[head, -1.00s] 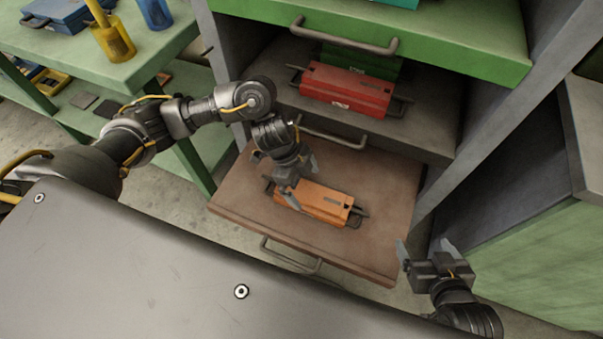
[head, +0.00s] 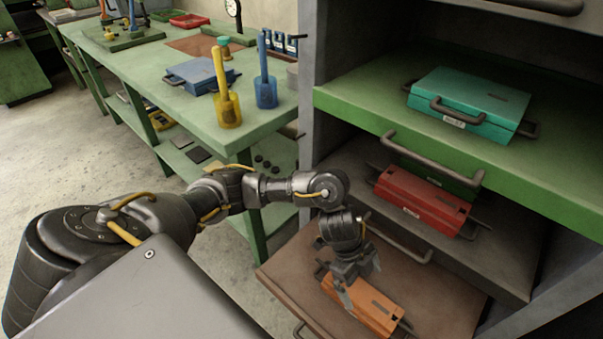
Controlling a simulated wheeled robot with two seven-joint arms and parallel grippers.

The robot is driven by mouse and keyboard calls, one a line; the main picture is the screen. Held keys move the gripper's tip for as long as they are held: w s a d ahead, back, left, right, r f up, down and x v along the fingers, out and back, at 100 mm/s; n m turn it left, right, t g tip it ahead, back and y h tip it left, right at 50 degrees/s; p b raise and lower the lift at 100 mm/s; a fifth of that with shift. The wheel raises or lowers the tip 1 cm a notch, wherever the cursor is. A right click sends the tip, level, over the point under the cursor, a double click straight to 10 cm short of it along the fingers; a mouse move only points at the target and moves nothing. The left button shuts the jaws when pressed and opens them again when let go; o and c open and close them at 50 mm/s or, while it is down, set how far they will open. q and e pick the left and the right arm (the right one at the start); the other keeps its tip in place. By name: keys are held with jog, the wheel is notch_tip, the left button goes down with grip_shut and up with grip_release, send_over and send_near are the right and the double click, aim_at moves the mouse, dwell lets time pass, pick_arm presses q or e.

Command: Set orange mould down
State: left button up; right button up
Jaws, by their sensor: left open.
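The orange mould (head: 370,309) lies flat on the brown pulled-out drawer (head: 295,270), the lowest one in view. My left gripper (head: 347,288) is at the mould's left end, pointing down, with its fingers open. Whether the fingers touch the mould or its handle cannot be told from here. The gripper hides part of the mould's left end. My right gripper is outside the view.
Above sit a red mould (head: 420,199) on a grey shelf and a teal mould (head: 470,105) on a green drawer (head: 370,112). A green bench (head: 180,105) on the left holds a blue mould (head: 200,76), a yellow cup (head: 228,110) and a blue cup (head: 266,92).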

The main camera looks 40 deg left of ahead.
pick_arm(q)
jog(key=d+h, duration=0.1)
jog(key=d, duration=0.1)
jog(key=s+d+t+h, duration=0.1)
jog(key=d, duration=0.2)
jog(key=s+d+r+t+h, duration=0.1)
jog(key=d, duration=0.2)
jog(key=shift+s+d+n, duration=0.1)
jog(key=shift+s+n, duration=0.05)
jog(key=shift+n, duration=0.15)
jog(key=shift+d+r+n+t+h, duration=0.75)
jog(key=shift+d+r+t, duration=0.3)
jog(key=shift+d, duration=0.2)
jog(key=s+a+f+n+t+y, duration=0.1)
jog(key=s+a+n+y, duration=0.3)
jog(key=a, duration=0.7)
jog(key=s+a+f+n+t+y, duration=0.1)
jog(key=s+a+f+n+y, duration=0.2)
jog(key=s+a+n, duration=0.5)
jog(key=a+n+y, duration=0.1)
jog(key=a+n, duration=0.1)
jog(key=a, duration=0.1)
jog(key=shift+y, duration=0.35)
jog(key=shift+f, duration=0.1)
